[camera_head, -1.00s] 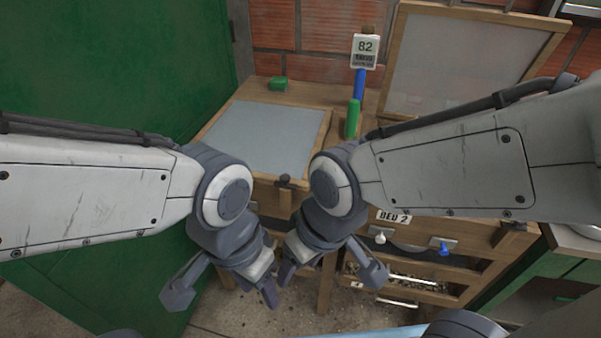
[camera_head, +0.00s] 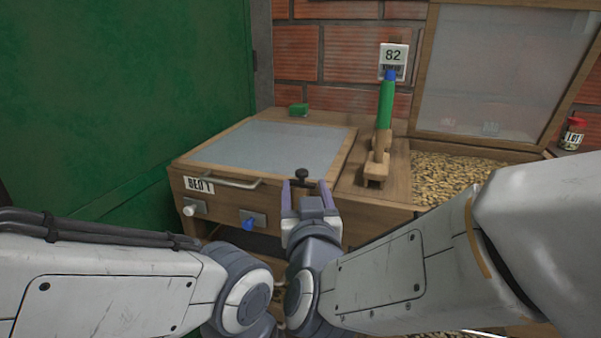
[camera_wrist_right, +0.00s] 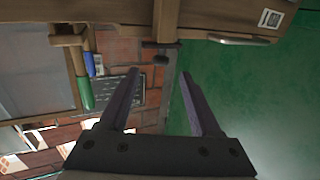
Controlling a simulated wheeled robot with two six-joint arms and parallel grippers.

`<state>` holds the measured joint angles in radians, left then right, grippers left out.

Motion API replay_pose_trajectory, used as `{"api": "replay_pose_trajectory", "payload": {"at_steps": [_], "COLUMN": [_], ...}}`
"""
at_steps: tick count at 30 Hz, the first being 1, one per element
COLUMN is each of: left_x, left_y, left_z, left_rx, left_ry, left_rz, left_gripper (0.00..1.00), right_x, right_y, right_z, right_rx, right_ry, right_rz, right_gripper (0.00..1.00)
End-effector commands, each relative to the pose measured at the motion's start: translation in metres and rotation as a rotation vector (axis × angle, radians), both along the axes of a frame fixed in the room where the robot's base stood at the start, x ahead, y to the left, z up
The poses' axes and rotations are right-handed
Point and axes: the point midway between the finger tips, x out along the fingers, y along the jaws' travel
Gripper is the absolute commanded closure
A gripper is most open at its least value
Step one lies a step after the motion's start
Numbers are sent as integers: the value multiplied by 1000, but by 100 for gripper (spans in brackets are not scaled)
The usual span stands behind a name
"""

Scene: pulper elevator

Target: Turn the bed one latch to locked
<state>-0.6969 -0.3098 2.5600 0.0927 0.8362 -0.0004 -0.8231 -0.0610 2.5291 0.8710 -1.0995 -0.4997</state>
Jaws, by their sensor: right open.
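Bed one is a wooden box with a "BED 1" label (camera_head: 199,185) and a closed lid with a pale panel (camera_head: 268,146). Its latch (camera_head: 302,176) is a small dark knob at the front right corner of the lid. It also shows in the right wrist view as a dark piece (camera_wrist_right: 161,59) beyond the fingertips. My right gripper (camera_head: 305,190) is open and empty, its fingers on either side of the latch in the head view; contact cannot be told. My left arm reaches in from the left, its gripper out of view.
A metal handle (camera_head: 229,181), a white knob (camera_head: 190,210) and a blue knob (camera_head: 249,222) are on bed one's front. A green-handled wooden tool (camera_head: 385,115) stands right of the lid. Beans (camera_head: 455,174) lie under the raised lid (camera_head: 492,78) at right.

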Motion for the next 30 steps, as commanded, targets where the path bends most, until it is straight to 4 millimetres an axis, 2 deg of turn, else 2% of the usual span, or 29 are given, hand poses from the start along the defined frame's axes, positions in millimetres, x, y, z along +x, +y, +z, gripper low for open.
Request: {"api": "replay_pose_trajectory", "payload": {"at_steps": [1, 4, 16, 20, 21, 24, 30], "left_x": [0, 0, 0, 0, 0, 0, 0], "left_y": [0, 0, 0, 0, 0, 0, 0], "left_z": [11, 26, 84, 96, 89, 88, 88], "left_rx": [0, -1, -1, 0, -1, 0, 0], "left_ry": [0, -1, -1, 0, -1, 0, 0], "left_rz": [0, 0, 0, 0, 0, 0, 0], "left_gripper": [50, 50, 50, 50, 50, 50, 50], "right_x": [2, 7, 26, 54, 62, 79, 98], "right_y": [0, 0, 1, 2, 4, 5, 8], "right_z": [6, 8, 6, 4, 1, 0, 0], "right_rx": [-4, -9, -4, -2, 3, 3, 3], "right_ry": [2, 2, 8, 7, 2, 1, 2], "right_rz": [-4, -7, 3, 0, 1, 2, 5], "right_gripper": [36, 36, 36, 36, 36, 36, 36]}}
